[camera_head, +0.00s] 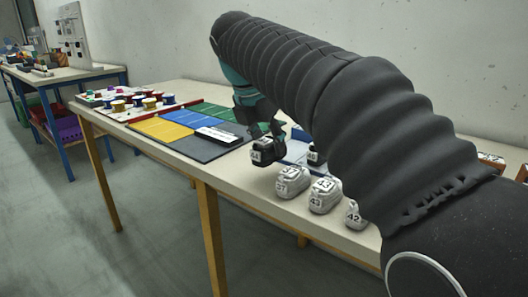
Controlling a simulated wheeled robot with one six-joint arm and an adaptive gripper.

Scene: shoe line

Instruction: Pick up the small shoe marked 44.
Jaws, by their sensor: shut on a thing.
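My gripper (266,134) is shut on a small black shoe (266,153) with a white label that seems to read 44, though the print is small. The shoe is below the fingers, near the front part of the table (228,174). I cannot tell for sure if there is a gap under it. Several small white shoes stand to its right: one with a hard-to-read number (291,181), one marked 43 (324,195) and one marked 42 (355,216). Another dark shoe (316,156) is partly hidden behind my arm.
A dark board with blue, yellow and green panels (194,149) and a white label strip lies left of the shoe. Further left is a tray with colourful spools (118,106). My arm hides much of the table's right side.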

